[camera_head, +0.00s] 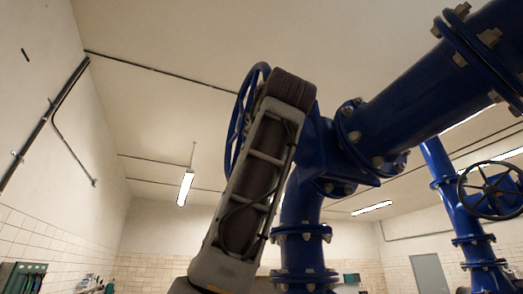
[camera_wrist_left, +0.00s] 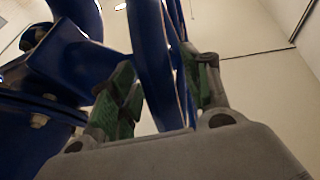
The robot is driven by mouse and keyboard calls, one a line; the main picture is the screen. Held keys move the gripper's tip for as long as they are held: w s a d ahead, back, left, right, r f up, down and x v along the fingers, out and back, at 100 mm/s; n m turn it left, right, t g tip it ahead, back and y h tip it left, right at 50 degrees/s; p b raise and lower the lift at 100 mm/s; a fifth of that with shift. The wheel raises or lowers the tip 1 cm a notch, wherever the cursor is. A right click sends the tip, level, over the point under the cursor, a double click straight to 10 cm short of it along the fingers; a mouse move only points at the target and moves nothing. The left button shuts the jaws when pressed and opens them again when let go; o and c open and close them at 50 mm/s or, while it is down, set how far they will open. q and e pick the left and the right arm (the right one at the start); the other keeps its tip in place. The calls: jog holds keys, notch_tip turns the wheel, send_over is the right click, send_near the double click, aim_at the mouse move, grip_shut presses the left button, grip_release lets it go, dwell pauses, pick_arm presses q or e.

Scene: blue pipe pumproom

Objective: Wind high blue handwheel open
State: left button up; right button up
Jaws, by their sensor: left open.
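The high blue handwheel (camera_head: 234,125) stands nearly edge-on left of the big blue valve body (camera_head: 317,150) in the head view. My left arm rises from below in front of it and hides part of its rim. The gripper itself is hidden in the head view. In the left wrist view my left gripper (camera_wrist_left: 161,70) is open, with green pads on its fingers. The blue handwheel's rim (camera_wrist_left: 152,62) runs up between the two fingers, with space visible beside it. I cannot tell whether either pad touches it. My right gripper is not in view.
A thick blue flanged pipe (camera_head: 420,85) runs to the upper right from the valve. A second, darker handwheel (camera_head: 489,190) sits on a blue pipe at the right. Blue pipework (camera_wrist_left: 80,65) lies close to the gripper's left in the wrist view. Open air is to the wheel's left.

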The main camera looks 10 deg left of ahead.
pick_arm(q)
jog(key=shift+s+d, duration=0.1)
jog(key=shift+s, duration=0.05)
jog(key=v, duration=1.1)
jog(key=shift+s+f, duration=0.2)
jog(key=shift+s, duration=0.1)
jog(key=shift+o, duration=0.2)
